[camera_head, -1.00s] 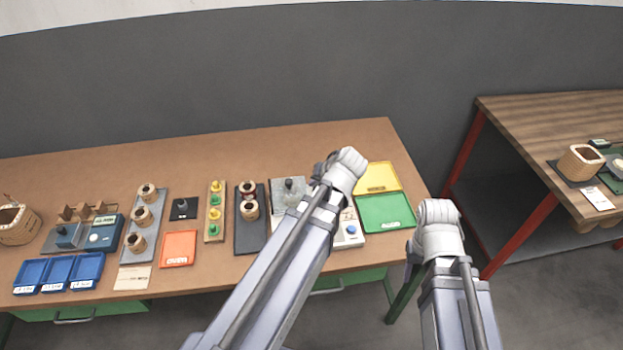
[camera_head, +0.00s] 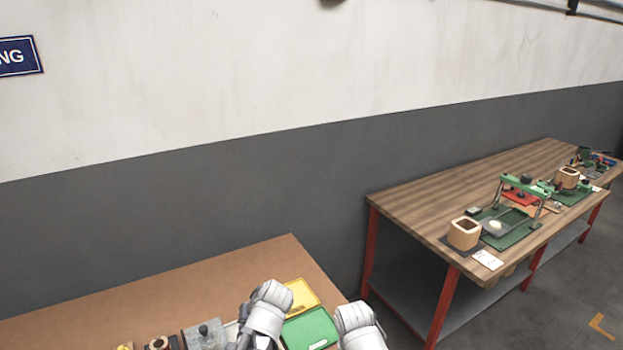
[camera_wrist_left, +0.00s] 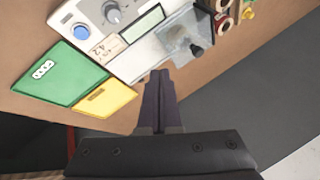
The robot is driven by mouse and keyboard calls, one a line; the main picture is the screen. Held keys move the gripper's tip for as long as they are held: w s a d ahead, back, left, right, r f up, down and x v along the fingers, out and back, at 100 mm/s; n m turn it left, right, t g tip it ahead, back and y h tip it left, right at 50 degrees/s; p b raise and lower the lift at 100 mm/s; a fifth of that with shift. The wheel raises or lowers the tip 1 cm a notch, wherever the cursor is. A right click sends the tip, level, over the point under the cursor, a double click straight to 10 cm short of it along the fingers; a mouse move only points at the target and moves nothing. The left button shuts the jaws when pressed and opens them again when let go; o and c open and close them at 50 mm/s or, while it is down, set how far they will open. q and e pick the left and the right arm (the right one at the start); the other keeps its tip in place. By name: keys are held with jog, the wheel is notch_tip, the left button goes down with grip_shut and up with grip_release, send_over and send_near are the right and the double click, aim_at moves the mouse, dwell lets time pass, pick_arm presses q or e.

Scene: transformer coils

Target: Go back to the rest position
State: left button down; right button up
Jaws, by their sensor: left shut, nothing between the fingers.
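My left gripper (camera_wrist_left: 157,88) is shut and empty in the left wrist view. Its fingers point at the brown bench beside a white instrument (camera_wrist_left: 125,35) with a knob and a blue button; I cannot tell how far above it they are. In the head view my left wrist (camera_head: 268,303) is at the bottom middle, just left of the yellow tray (camera_head: 303,295) and green tray (camera_head: 312,329). My right wrist (camera_head: 357,322) is right of the trays, near the bench's right end. The right gripper's fingers do not show.
The brown bench (camera_head: 225,272) fills the bottom left, with a grey plate (camera_head: 205,335) and other parts along its front. A wooden table (camera_head: 425,200) with red legs stands at the right and holds coil cores and a green fixture. A grey and white wall is behind.

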pick_arm(q)
jog(key=s+d+f+m+g+h, duration=0.1)
jog(key=s+d+m+h, duration=0.1)
jog(key=s+d, duration=0.3)
jog(key=s+d+f+m+g+h, duration=0.2)
jog(key=s+d, duration=0.3)
jog(key=d, duration=0.6)
jog(key=shift+s+m+g, duration=0.3)
jog(key=shift+s+m, duration=0.1)
jog(key=shift+m, duration=0.5)
jog(key=shift+f, duration=0.1)
